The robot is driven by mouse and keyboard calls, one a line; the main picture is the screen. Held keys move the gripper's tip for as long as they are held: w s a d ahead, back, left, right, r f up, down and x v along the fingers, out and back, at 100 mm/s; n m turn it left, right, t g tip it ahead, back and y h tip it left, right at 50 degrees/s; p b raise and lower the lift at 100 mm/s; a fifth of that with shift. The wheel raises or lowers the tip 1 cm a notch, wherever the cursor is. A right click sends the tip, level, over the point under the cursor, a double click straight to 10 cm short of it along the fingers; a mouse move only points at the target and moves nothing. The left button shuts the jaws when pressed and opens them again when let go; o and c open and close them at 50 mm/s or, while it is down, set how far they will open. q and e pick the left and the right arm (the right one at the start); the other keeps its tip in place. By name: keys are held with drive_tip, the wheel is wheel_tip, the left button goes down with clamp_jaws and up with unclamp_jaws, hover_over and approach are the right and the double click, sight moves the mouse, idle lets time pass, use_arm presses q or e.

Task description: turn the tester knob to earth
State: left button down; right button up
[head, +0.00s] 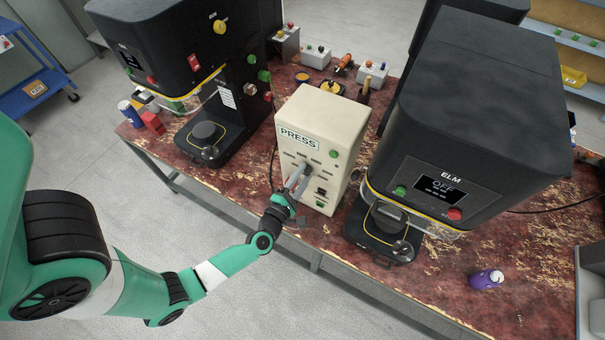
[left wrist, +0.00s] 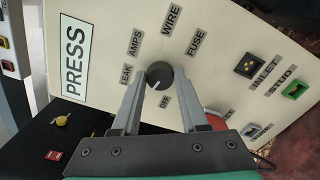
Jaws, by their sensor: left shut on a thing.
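The tester is a cream box (head: 323,119) with a PRESS label, standing on the worn red bench between two black machines. Its dark round knob (left wrist: 159,74) shows in the left wrist view, with LEAK, AMPS, WIRE, FUSE and OFF printed around it. I can read no EARTH label; part of the dial is behind my fingers. A pale mark on the knob lies on its lower side, near OFF. My left gripper (left wrist: 160,77) is shut on the knob, one finger on each side. In the head view the gripper (head: 299,174) is at the tester's front face. My right gripper is not in view.
A black machine marked ELM (head: 466,130) stands close on the right, and another black machine (head: 185,50) on the left. Small boxes and tools lie behind the tester. The bench's front right is mostly clear.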

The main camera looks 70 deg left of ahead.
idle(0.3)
use_arm(q)
drive_tip(key=shift+c, duration=2.2)
unclamp_jaws()
drive_tip(key=p+v, duration=0.1)
drive_tip(key=v, duration=1)
drive_tip(key=shift+s+d, duration=0.2)
drive_tip(key=shift+s, duration=0.1)
